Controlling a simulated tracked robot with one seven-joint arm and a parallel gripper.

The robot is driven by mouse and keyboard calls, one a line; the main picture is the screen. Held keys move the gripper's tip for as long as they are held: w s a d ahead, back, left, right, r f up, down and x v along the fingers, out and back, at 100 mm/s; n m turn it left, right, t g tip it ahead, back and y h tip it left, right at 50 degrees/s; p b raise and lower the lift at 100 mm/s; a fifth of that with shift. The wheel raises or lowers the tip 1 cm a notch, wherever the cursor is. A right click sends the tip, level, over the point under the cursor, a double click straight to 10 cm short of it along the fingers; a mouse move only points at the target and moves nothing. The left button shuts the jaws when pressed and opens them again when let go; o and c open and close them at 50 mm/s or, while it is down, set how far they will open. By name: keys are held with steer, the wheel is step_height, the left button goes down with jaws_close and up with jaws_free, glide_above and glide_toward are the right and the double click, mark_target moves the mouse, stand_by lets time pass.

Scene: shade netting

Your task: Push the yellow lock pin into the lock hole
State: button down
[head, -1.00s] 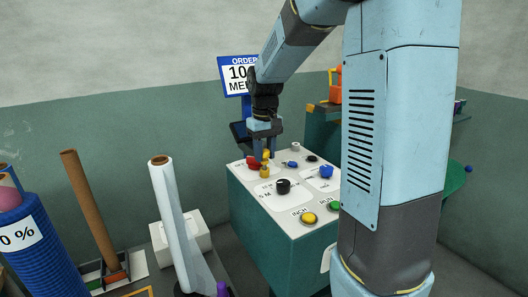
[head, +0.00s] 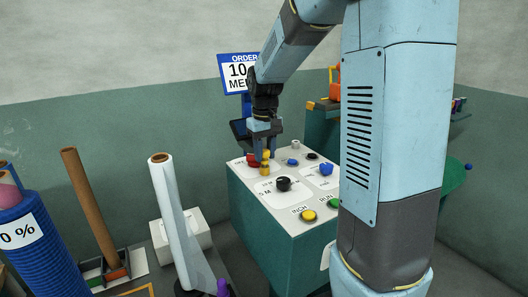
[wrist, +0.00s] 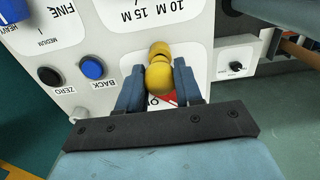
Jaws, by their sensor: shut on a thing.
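My gripper (head: 262,158) points down over the pale top of the control console (head: 247,183). In the wrist view my gripper (wrist: 159,88) has its two blue fingers closed on either side of the yellow lock pin (wrist: 159,78). The pin shows as a rounded yellow knob with a second yellow part just beyond it. In the head view the yellow pin (head: 265,169) shows at the fingertips, near the panel. The lock hole cannot be made out, and the pin's lower end is hidden, so its depth cannot be told.
A black knob (head: 283,184), a red button (head: 252,160), a blue button (wrist: 92,68) and a yellow button (head: 308,216) stand on the panel around the pin. A white roll (head: 174,220) stands left of the console. An order sign (head: 238,72) rises behind it.

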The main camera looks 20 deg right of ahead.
mark_target(265, 150)
steer(key=shift+f, duration=0.6)
steer(key=c, duration=0.7)
jaws_free()
steer(key=shift+o, duration=0.2)
step_height(265, 150, up, 14)
steer(key=shift+f, duration=0.15)
steer(key=s+f+m+t, duration=0.2)
steer(key=s+t, duration=0.3)
steer(key=s, duration=2)
steer(key=shift+f+t, duration=0.3)
steer(key=shift+f, duration=0.15)
